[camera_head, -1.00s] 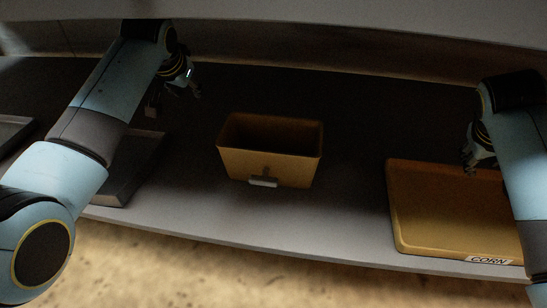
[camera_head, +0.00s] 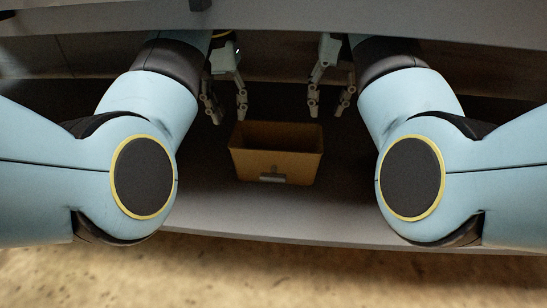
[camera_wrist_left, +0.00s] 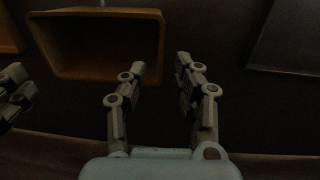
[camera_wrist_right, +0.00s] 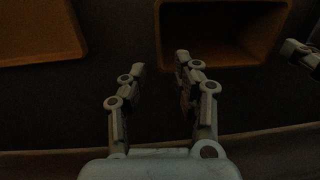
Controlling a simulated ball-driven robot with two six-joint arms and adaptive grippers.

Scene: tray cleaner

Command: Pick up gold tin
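The gold tin (camera_head: 252,164) stands upright on the dark shelf in the middle of the head view. Its open top faces up, and it looks empty. My left gripper (camera_head: 228,117) is open behind the tin's left end. My right gripper (camera_head: 327,110) is open behind its right end. Neither visibly touches the tin. In the left wrist view the tin (camera_wrist_left: 60,66) lies beyond the left gripper (camera_wrist_left: 160,66), to the left. In the right wrist view the tin (camera_wrist_right: 262,60) lies beyond the right gripper (camera_wrist_right: 160,68), to the right.
A yellow-brown tray (camera_wrist_right: 40,50) lies at the left of the right wrist view. A dark grey tray (camera_wrist_left: 290,40) lies at the right of the left wrist view. An overhead ledge (camera_head: 300,22) crosses above the grippers. The shelf in front of the tin (camera_head: 280,212) is clear.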

